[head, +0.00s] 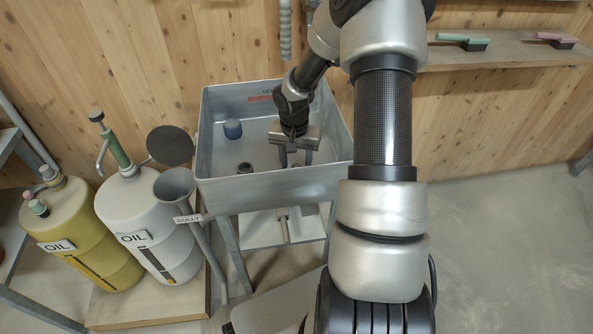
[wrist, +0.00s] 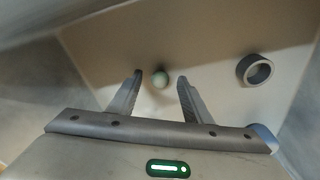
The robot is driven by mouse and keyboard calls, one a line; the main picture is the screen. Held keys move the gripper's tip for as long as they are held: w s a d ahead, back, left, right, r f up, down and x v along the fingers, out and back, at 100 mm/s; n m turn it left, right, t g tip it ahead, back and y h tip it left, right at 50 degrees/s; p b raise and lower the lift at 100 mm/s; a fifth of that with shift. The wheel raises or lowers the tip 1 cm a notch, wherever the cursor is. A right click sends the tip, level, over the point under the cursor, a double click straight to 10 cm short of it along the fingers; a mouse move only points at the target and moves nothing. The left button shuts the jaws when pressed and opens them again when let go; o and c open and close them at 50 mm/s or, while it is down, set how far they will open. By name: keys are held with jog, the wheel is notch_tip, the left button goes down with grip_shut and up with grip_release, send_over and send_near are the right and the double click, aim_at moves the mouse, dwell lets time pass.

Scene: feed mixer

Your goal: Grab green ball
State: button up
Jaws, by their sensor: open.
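The green ball (wrist: 160,79) is small and pale. In the wrist view it lies on the floor of the grey metal bin, in line with the gap between my fingertips. My gripper (wrist: 160,77) is open, with one finger on each side of the ball and a gap to both. I cannot tell whether the tips are level with the ball or still above it. In the head view my gripper (head: 296,161) points down inside the bin (head: 205,165), and the ball is not visible there.
A dark ring (wrist: 258,70) lies right of the ball; it also shows in the head view (head: 244,168). Bin walls surround my gripper. A funnel (head: 175,187) and oil containers (head: 147,220) stand left.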

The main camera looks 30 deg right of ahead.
jog(key=shift+f, duration=0.15)
jog(key=c, duration=1.1)
jog(key=shift+c, duration=0.2)
